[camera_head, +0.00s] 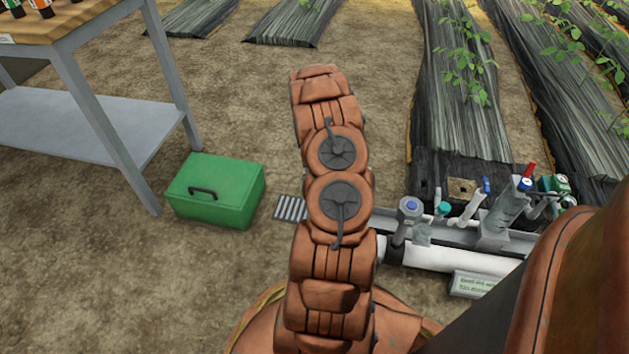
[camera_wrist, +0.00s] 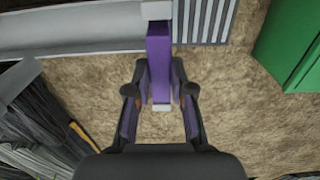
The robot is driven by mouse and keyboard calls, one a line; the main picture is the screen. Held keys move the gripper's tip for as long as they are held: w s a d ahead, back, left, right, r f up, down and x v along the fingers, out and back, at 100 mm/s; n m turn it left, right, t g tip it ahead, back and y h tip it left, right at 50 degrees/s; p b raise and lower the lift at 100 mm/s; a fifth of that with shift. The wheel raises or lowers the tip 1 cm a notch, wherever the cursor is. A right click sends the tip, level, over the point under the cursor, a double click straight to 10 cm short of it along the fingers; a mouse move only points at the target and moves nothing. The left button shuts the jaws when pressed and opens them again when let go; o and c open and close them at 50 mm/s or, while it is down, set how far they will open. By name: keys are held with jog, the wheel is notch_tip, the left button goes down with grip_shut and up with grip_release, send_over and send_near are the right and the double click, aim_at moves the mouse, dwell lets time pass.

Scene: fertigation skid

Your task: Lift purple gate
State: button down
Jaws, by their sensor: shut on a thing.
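The purple gate (camera_wrist: 158,60) shows in the wrist view as a narrow purple bar with pale end pieces, upright in the picture at centre. My gripper (camera_wrist: 158,80) has a dark finger on each side of the gate and is shut on it. The gate's far end reaches the edge of a grey channel (camera_wrist: 85,30). In the head view the gate and my gripper are hidden behind my arm.
A green box (camera_head: 215,190) with a dark handle stands on the soil, left of my arm. A workbench (camera_head: 90,120) stands further left. The skid's white pipe (camera_head: 450,259), valves and a sign (camera_head: 472,284) lie to the right. A slatted grate (camera_head: 290,208) lies beside the box.

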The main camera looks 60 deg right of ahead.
jog(key=shift+w+r, duration=0.1)
jog(key=shift+r, duration=0.15)
jog(key=c, duration=1)
grip_release()
notch_tip(320, 180, up, 12)
dwell(0.4)
